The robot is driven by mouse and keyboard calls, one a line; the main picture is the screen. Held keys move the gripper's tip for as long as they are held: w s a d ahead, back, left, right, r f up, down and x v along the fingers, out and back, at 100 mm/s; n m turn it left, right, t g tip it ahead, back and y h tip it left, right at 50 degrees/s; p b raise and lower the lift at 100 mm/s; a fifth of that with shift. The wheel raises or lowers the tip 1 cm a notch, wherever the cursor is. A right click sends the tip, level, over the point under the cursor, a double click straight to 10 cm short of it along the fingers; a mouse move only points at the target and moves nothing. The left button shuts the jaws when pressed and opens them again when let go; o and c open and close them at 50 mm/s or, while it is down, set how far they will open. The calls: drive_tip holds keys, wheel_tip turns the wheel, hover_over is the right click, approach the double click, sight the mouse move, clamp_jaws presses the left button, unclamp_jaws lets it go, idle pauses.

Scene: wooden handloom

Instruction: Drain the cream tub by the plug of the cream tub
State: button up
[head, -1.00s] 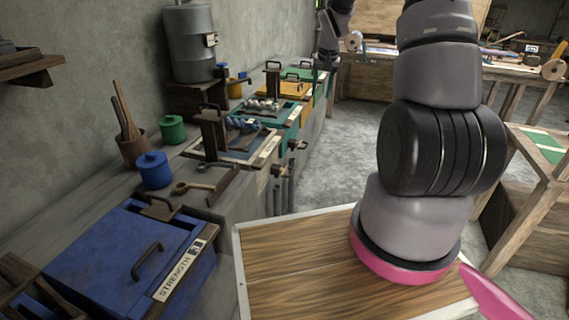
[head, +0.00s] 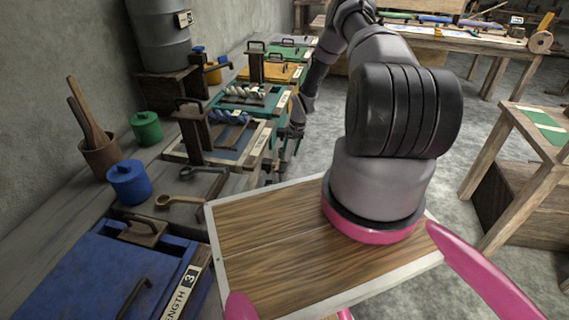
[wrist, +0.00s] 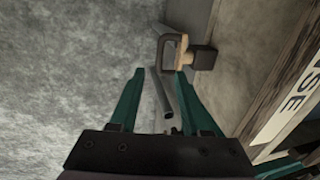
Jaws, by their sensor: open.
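My gripper (wrist: 160,75) is open, its two teal fingers apart and pointing at a tub's side in the wrist view. A tan wooden plug with a dark looped handle (wrist: 166,48) sits just beyond the right fingertip, against a dark square fitting (wrist: 203,58). Nothing is held. The tub's pale label (wrist: 297,108) ends in "SE". In the head view my gripper (head: 292,148) is low beside the tub row, partly hidden. I cannot tell for sure which tub is the cream one.
A blue-lidded tub (head: 75,285) stands at the near left, beside a blue jar (head: 128,183) and a green jar (head: 146,128). Further along are a tub with blue skeins (head: 238,145), a teal tub (head: 240,97) and an orange one (head: 280,72). Grey floor (head: 335,150) lies open to their right.

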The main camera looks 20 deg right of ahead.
sight(286, 167)
drive_tip(key=f, duration=0.3)
drive_tip(key=a+f, duration=0.1)
drive_tip(key=f, duration=0.2)
drive_tip(key=w+f, duration=0.1)
drive_tip(key=f, duration=0.2)
drive_tip(key=shift+a, duration=0.25)
clamp_jaws()
idle(0.9)
